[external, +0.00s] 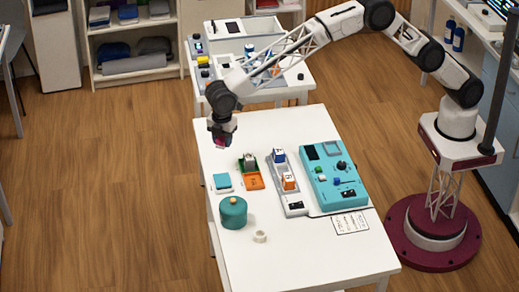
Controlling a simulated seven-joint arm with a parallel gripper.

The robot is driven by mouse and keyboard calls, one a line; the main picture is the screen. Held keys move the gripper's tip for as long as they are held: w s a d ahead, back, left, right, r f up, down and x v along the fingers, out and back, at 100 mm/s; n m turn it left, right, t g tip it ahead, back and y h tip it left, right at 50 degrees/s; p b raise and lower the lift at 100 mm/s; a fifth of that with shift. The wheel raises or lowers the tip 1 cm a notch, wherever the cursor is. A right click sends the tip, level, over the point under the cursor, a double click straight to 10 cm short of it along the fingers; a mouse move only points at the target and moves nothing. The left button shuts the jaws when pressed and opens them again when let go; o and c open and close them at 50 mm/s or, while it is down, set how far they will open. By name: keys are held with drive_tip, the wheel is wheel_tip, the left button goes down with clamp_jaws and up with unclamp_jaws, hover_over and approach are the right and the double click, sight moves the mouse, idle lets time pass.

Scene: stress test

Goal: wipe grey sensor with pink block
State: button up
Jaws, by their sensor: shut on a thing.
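My gripper (220,141) hangs above the far left corner of the white table. It is shut on a small pink block (219,144), of which only a little shows below the fingers. A small grey block-like thing (250,161), possibly the grey sensor, sits on a dark green holder to the right of and nearer than my gripper. The held block is apart from it. A long grey base (292,202) carrying a blue-and-white block (279,156) and an orange-and-white block (288,181) lies further right.
A teal control box (334,175) stands at the right. An orange pad (254,182), a small teal box (222,182), a teal lidded pot (233,212), a white ring (260,237) and a printed card (350,223) lie around. The table's near end is clear.

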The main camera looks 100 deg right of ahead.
drive_tip(key=s+d+r+n, duration=0.2)
drive_tip(key=s+n, duration=0.5)
drive_tip(key=s, duration=0.2)
drive_tip(key=shift+r, duration=0.35)
drive_tip(key=shift+a+f, duration=0.1)
drive_tip(key=shift+f, duration=0.05)
